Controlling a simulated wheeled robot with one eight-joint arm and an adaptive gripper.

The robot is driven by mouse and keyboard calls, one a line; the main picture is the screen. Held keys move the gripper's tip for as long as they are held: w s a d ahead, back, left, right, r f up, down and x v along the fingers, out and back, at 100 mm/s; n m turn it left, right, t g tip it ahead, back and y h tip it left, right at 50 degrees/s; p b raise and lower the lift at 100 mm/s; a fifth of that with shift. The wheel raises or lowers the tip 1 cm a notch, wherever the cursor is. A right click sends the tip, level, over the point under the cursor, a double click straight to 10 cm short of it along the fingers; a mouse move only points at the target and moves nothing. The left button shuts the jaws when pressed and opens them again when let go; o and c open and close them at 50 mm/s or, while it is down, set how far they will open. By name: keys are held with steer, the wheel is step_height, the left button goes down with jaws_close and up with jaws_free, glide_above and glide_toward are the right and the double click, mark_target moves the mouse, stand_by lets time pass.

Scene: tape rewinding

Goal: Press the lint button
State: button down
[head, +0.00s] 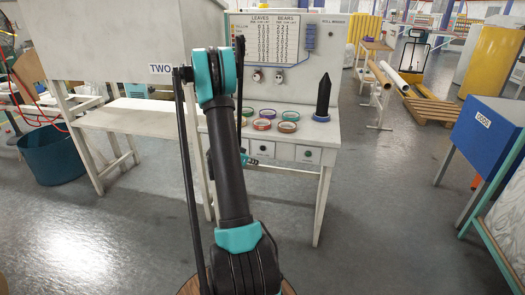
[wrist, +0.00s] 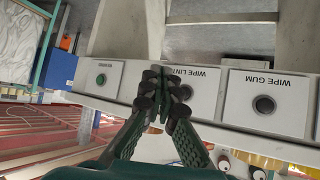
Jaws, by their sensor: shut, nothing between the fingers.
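The wipe lint panel (wrist: 203,88) is white, with its label upside down in the wrist view. Its dark round lint button (wrist: 184,91) shows only in part behind my fingers. My gripper (wrist: 160,98) is shut and empty, with its dark fingertips in front of the left part of this panel, just left of the button. I cannot tell whether they touch it. In the head view my gripper (head: 252,161) is partly hidden by my arm, low at the front of the white bench (head: 325,172); the lint button is hard to make out there.
The wipe gum button (wrist: 264,104) is to the right and the green rewind button (wrist: 101,79) to the left in the wrist view. Several tape rolls (head: 288,127) and a black cone (head: 323,97) stand on the bench. A blue box (head: 487,135) stands at right.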

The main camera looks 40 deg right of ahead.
mark_target(263, 149)
steer(key=shift+w+d, duration=0.1)
steer(key=shift+d, duration=0.05)
steer(key=shift+w+d, duration=1.4)
steer(key=shift+d, duration=0.2)
steer(key=shift+w+d, duration=1.35)
steer(key=shift+d, duration=0.25)
steer(key=shift+w+d, duration=0.1)
steer(key=shift+d, duration=0.05)
steer(key=shift+w+d, duration=0.2)
steer(key=shift+w+d, duration=0.25)
steer(key=shift+s+a, duration=0.1)
stand_by(0.5)
steer(key=shift+s+a, duration=0.45)
steer(key=shift+a, duration=0.05)
